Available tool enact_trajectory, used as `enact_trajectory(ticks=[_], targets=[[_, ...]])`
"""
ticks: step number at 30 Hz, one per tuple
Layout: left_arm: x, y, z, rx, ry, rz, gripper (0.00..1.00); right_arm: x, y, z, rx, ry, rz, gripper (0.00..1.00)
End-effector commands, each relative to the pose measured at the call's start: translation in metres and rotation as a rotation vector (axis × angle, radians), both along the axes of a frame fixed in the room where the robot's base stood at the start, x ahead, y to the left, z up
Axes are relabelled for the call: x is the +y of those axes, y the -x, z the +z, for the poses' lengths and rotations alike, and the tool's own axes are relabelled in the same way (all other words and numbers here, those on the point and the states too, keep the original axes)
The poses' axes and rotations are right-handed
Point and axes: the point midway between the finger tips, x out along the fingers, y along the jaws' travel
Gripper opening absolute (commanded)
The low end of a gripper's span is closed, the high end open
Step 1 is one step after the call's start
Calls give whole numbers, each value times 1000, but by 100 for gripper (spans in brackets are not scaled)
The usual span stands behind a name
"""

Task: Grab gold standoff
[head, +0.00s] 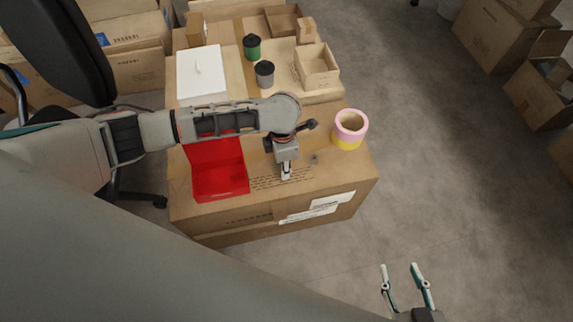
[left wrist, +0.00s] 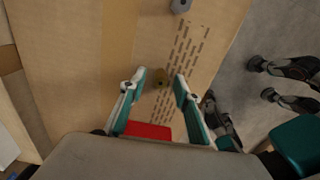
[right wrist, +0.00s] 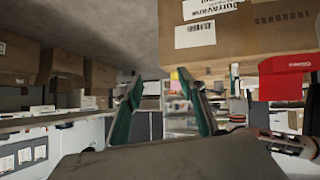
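The gold standoff (left wrist: 160,81) is a small dark-gold piece on the cardboard carton top. In the left wrist view it lies between and just beyond the fingertips of my left gripper (left wrist: 160,75), which is open; contact cannot be told. In the head view my left gripper (head: 286,171) points down over the carton's front part, and the standoff is not discernible there. My right gripper (head: 403,268) is open and empty, low at the right beyond the carton's front edge; its open fingers also show in the right wrist view (right wrist: 160,76).
An open red box (head: 220,182) lies left of my left gripper. A small grey piece (head: 314,159) and a pink-yellow tape roll (head: 350,142) lie to the right. Cups, a white box (head: 201,72) and small cartons stand farther back.

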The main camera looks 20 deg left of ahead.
Motion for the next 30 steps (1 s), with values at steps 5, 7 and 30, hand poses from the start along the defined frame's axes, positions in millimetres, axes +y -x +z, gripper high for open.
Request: enact_trajectory(ticks=[5, 7, 30], targets=[[-1, -2, 1, -5, 2, 1, 32, 1, -5, 7, -14, -2, 2, 40], [-1, -2, 1, -5, 2, 1, 27, 1, -5, 7, -16, -3, 1, 40], [0, -7, 53, -19, 1, 0, 0, -2, -15, 25, -48, 7, 1, 40]])
